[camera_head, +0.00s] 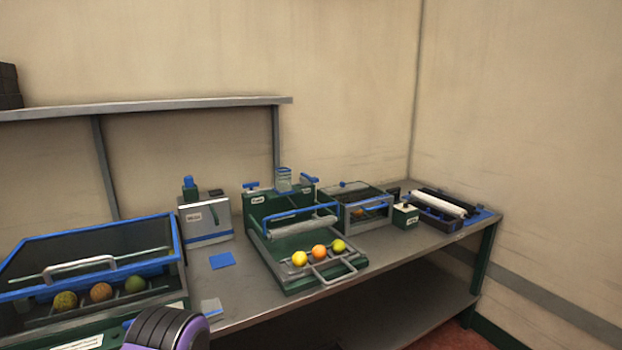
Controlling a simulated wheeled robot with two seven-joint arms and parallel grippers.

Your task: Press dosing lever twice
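A grey box (208,222) with a blue stripe, a label and a green, blue-topped bottle-like part (190,187) stands at the back of the bench; a thin handle-like part shows on its front. A green machine (262,203) stands in the centre, with blue-capped parts on top (309,180), a clear jar (284,180), a blue bar and a grey roller (303,228). I cannot tell which part is the dosing lever; the labels are too small to read. Neither gripper is in view. A purple and black part of my arm shows at the bottom left.
The machine's front tray (290,284) holds two yellowish fruits and an orange one. A blue-rimmed bin (60,240) with fruits is at left. A blue square (222,261) lies on the metal bench (245,306). A clear-topped box (362,215) and roller unit (440,203) are right.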

